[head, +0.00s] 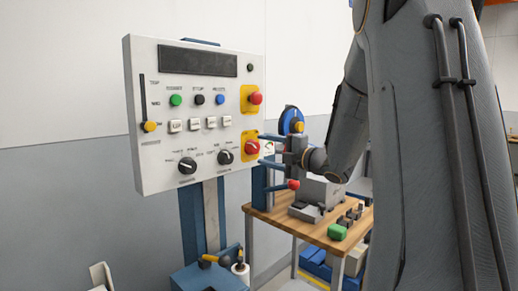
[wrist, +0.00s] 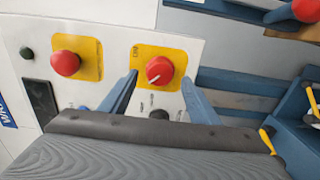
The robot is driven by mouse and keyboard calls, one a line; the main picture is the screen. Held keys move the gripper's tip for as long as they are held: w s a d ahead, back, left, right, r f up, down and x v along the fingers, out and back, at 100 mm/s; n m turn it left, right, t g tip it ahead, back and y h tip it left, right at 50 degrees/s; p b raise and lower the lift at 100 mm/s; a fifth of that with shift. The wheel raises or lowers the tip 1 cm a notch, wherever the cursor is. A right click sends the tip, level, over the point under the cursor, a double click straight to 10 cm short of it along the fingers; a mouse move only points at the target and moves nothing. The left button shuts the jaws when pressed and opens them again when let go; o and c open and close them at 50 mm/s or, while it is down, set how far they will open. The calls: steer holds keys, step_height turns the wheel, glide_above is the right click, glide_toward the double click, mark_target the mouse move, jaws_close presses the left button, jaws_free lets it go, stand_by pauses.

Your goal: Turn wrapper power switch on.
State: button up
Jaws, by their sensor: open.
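A white control panel (head: 190,100) stands on a blue post. On its right edge is a red rotary switch (head: 251,147) on a yellow plate, which also shows in the wrist view (wrist: 159,70). Its white pointer mark is toward the lower left there, and the small label beside it is too small to read surely. My gripper (head: 265,175) is open and empty at the panel's right edge. In the wrist view its two blue fingers (wrist: 160,80) stand on either side of the red switch, with visible gaps. I cannot tell how deep the fingertips reach.
A red mushroom button (head: 255,98) on another yellow plate sits above the switch, and shows left in the wrist view (wrist: 66,63). Two black knobs (head: 188,165) are lower on the panel.

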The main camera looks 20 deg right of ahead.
mark_target(256, 148)
steer(key=shift+x, duration=1.7)
steer(key=c, duration=1.1)
steer(key=shift+o, duration=0.2)
